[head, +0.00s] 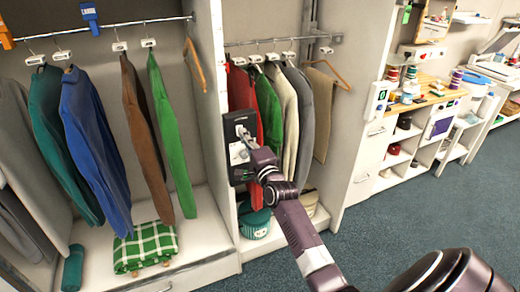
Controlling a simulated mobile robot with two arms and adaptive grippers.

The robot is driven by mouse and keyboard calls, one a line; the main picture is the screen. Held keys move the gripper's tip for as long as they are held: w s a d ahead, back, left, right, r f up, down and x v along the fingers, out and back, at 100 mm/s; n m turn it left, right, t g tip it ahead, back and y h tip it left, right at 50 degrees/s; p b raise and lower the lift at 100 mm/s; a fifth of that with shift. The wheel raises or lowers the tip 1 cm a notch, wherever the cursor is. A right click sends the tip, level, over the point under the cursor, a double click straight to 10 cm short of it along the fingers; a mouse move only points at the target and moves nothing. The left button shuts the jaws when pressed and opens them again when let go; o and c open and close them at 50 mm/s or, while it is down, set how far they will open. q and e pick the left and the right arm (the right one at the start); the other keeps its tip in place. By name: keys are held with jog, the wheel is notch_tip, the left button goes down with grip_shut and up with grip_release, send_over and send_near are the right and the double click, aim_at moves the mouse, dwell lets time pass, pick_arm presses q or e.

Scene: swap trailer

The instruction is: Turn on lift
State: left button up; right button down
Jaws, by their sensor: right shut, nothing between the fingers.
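A dark control panel (240,172) with light switch plates hangs at the front of the divider between the two wardrobe bays, beside the red garment. My right gripper (243,134) is at the panel's upper light plate, its fingers shut and seemingly touching or very near it. The gripper and wrist cover part of the panel, so the switch position is hard to tell. My left gripper is not in view.
Clothes hang on a rail (100,29) in the left bay and on a shorter rail (284,41) in the right bay. A green checked cloth (146,246) lies on the wardrobe base. A cluttered workbench (425,92) stands at right. Carpet (400,215) is open in front.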

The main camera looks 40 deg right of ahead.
pick_arm(q)
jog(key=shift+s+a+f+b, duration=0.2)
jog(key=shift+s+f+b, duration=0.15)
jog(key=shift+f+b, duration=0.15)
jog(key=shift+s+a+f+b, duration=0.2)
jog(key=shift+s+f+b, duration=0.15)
jog(key=shift+b, duration=0.2)
pick_arm(e)
jog(key=s+a+r, duration=0.1)
jog(key=s+a, duration=0.1)
jog(key=s, duration=0.7)
jog(key=shift+s+r, duration=0.25)
jog(key=shift+s, duration=0.15)
jog(key=shift+a, duration=0.15)
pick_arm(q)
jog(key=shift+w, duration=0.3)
